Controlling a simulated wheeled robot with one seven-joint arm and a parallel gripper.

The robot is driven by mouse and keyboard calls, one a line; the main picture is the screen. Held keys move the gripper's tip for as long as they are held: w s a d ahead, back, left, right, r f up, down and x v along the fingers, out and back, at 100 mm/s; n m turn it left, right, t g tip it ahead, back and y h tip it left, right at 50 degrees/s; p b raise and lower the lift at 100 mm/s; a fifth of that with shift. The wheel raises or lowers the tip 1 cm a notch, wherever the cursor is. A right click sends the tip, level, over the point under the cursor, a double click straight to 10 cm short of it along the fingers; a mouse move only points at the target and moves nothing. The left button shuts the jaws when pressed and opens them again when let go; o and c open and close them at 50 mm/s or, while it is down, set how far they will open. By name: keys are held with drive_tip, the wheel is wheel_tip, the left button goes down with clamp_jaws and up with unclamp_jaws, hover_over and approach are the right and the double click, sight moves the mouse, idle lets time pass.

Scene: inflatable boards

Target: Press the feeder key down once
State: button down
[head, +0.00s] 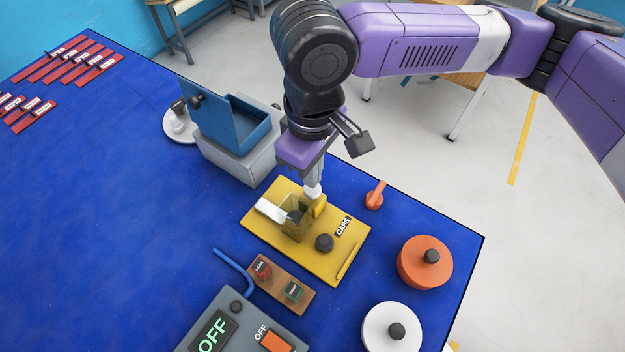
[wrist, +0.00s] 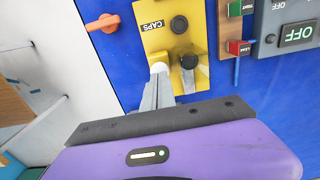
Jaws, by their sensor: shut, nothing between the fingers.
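The yellow cap feeder (head: 330,262), labelled CAPS, lies on the blue table. It has an upright dark-yellow holder (head: 297,226), a pale chute (head: 270,210) and a black knob (head: 324,242). A small yellow block (head: 320,206), which looks like the key, stands beside the holder. My gripper (head: 313,191) is shut and empty, pointing down with its pale tips at this block. I cannot tell whether they touch it or whether the block is pressed. In the wrist view, the shut fingertips (wrist: 159,68) are over the feeder plate (wrist: 168,40), beside the holder's dark opening (wrist: 189,61).
A grey box with an open blue lid (head: 225,110) stands behind the feeder. An orange lever (head: 375,195), an orange disc (head: 425,262) and a white disc (head: 391,328) lie to the right. A two-button board (head: 281,284) and an OFF panel (head: 240,325) are in front.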

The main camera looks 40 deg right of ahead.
drive_tip(key=shift+r+p, duration=2)
drive_tip(key=shift+r, duration=0.3)
